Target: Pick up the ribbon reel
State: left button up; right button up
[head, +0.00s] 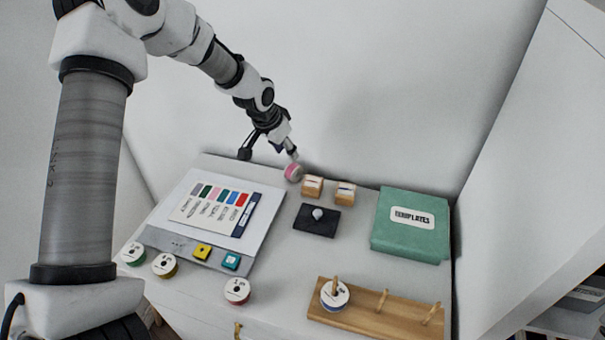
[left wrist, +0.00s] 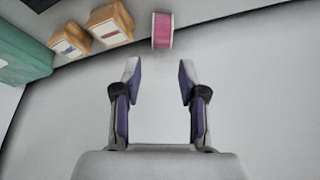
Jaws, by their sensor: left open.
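A pink ribbon reel (head: 292,172) with a pale rim sits at the back of the cabinet top, left of two small wooden boxes. My left gripper (head: 269,154) is at the back edge, close to this reel. In the left wrist view, the reel (left wrist: 162,30) shows past the open fingertips (left wrist: 158,72), near the top centre. The gap between the fingers is empty. My right gripper is not in view.
Two wooden boxes (head: 312,187) (head: 345,193) and a green templates box (head: 411,224) stand right of the reel. A dark pad with a knob (head: 317,220), a colour chart (head: 215,212), several other reels (head: 237,290) and a wooden peg stand (head: 375,318) lie nearer the front.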

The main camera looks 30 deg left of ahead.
aim_at(293, 165)
pick_arm(q)
jog(key=shift+x, duration=0.9)
jog(key=x, duration=0.6)
jog(key=shift+w+a+f+p, duration=0.1)
jog(key=shift+f+p, duration=0.1)
jog(key=shift+p, duration=0.2)
jog(key=shift+w+f, duration=0.25)
jog(key=shift+f, duration=0.05)
jog(key=shift+s+r, duration=0.1)
jog(key=shift+s, duration=0.05)
jog(key=c, duration=0.8)
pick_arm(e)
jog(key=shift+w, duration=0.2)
